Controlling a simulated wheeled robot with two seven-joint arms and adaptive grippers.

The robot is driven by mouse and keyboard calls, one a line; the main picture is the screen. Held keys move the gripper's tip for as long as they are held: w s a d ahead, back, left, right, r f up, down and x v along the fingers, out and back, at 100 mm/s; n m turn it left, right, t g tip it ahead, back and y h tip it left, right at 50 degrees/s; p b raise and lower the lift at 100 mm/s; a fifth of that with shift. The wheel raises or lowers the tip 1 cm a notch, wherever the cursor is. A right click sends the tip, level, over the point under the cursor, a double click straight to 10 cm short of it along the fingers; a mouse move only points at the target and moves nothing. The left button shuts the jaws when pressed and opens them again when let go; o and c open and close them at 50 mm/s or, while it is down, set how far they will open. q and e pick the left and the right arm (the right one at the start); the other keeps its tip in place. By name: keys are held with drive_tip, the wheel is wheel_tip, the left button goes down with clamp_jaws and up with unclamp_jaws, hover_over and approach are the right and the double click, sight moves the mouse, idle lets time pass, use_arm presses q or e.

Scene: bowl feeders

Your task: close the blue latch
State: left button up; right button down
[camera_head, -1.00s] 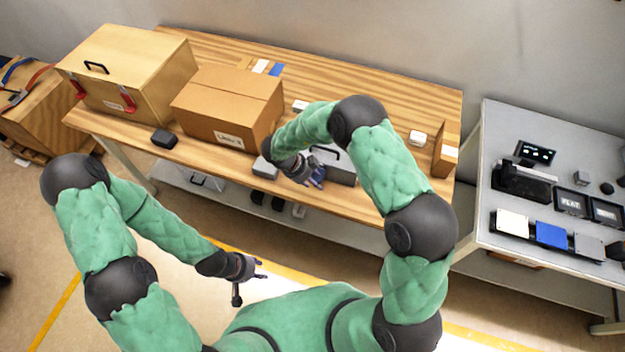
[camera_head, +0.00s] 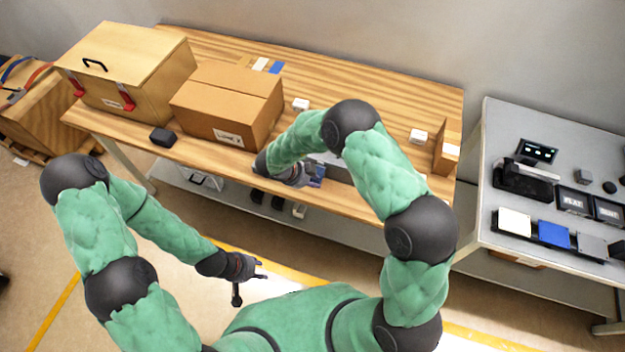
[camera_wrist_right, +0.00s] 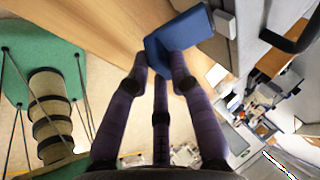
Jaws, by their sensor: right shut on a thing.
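The blue latch (camera_head: 317,172) is on the front of a grey case (camera_head: 338,171) near the table's front edge, mostly behind my right arm. In the right wrist view the blue latch (camera_wrist_right: 182,42) is a flat tilted plate between my fingertips, beside the grey case wall. My right gripper (camera_wrist_right: 160,70) is shut on it; in the head view the gripper (camera_head: 304,177) is at the latch's left side and partly hidden by my forearm. My left gripper (camera_head: 262,269) is empty, its fingers apart, low in front of the table.
A cardboard box (camera_head: 232,103) and a wooden chest (camera_head: 127,70) with red latches stand to the left. A small dark box (camera_head: 163,136) lies at the front edge. A grey side table (camera_head: 486,205) with devices stands at right. The table's back middle is mostly clear.

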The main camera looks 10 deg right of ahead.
sight(314, 189)
drive_tip(key=shift+s+a+f+t+h+b, duration=0.1)
drive_tip(key=shift+f+t+h+b, duration=0.2)
drive_tip(key=shift+f+t+b, duration=0.15)
drive_tip(key=f+t+h+b, duration=0.1)
drive_tip(key=t+h+b, duration=0.1)
drive_tip(key=b, duration=0.2)
drive_tip(key=f+m+t+h+b, duration=0.1)
drive_tip(key=f+t+h+b, duration=0.1)
drive_tip(key=b, duration=0.2)
drive_tip(key=w+f+m+t+h+b, duration=0.1)
drive_tip(key=f+t+b, duration=0.1)
drive_tip(key=b, duration=0.2)
drive_tip(key=shift+w+d+f+h, duration=0.1)
drive_tip(key=shift+d+f+h, duration=0.05)
drive_tip(key=shift+d+h, duration=0.25)
drive_tip(key=shift+w+d+f+m+t+h+b, duration=0.1)
drive_tip(key=shift+w+m+t+h+b, duration=0.15)
drive_tip(key=shift+b, duration=0.5)
drive_tip(key=shift+d+f+m+t+h+b, duration=0.1)
drive_tip(key=shift+m+h+b, duration=0.2)
drive_tip(key=shift+b, duration=0.45)
drive_tip(key=shift+r, duration=0.1)
drive_tip(key=c, duration=1.1)
unclamp_jaws()
